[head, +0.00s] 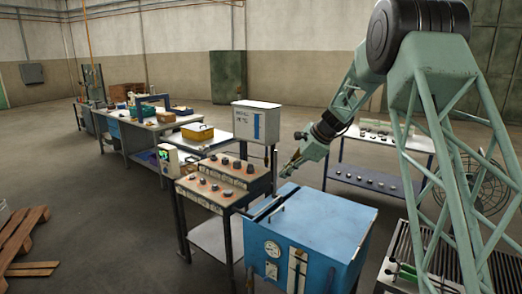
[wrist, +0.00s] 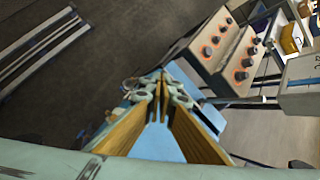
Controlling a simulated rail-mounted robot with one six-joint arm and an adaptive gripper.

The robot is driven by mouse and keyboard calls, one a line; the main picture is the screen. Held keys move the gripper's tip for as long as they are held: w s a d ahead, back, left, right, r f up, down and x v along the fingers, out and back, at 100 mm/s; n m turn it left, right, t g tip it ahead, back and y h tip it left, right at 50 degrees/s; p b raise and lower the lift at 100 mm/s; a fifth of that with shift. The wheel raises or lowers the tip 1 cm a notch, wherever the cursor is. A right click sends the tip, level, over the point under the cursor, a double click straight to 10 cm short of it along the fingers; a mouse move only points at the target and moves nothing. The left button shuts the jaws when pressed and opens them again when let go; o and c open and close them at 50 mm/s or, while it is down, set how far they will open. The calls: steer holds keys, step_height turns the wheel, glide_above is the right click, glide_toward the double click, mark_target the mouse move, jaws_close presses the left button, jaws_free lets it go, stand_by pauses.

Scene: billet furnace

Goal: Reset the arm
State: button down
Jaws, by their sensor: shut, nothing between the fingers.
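My green arm reaches down from the upper right in the head view. My gripper (head: 287,171) is in the air above the blue furnace box (head: 325,225), near its back edge and right of the knob console (head: 222,186). In the wrist view my gripper (wrist: 162,84) shows its two tan finger pads meeting at the far end, with nothing held. A blue surface shows between and beside the fingers. The console (wrist: 228,55) is in the upper right of the wrist view.
A white panel box (head: 256,121) on a post stands behind the console. A workbench with a yellow bin (head: 197,132) is further back. A rack table (head: 372,178) and a fan (head: 478,185) are right. A wooden pallet (head: 22,235) lies left on open floor.

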steer(key=s+d+r+n+h+b, duration=0.1)
steer(key=s+r+n, duration=0.3)
steer(key=s, duration=0.8)
steer(key=s+d+r+n+h+b, duration=0.1)
steer(key=s+r+n, duration=0.1)
steer(key=s+r, duration=0.8)
steer(key=s+d+r+n+h+b, duration=0.1)
steer(key=s+r+n, duration=0.15)
steer(key=s, duration=1.25)
steer(key=s+d+f+n+h, duration=0.1)
steer(key=s+d+f+n, duration=0.1)
steer(key=s, duration=1)
steer(key=s+d+f+n+h+b, duration=0.1)
steer(key=s+d+f+n, duration=0.1)
steer(key=s, duration=1)
steer(key=s+d+f+n+h+b, duration=0.1)
steer(key=s+d+n, duration=0.3)
steer(key=s, duration=0.8)
steer(key=shift+s+f+n, duration=0.25)
steer(key=shift+f+n, duration=0.3)
steer(key=shift+f, duration=0.3)
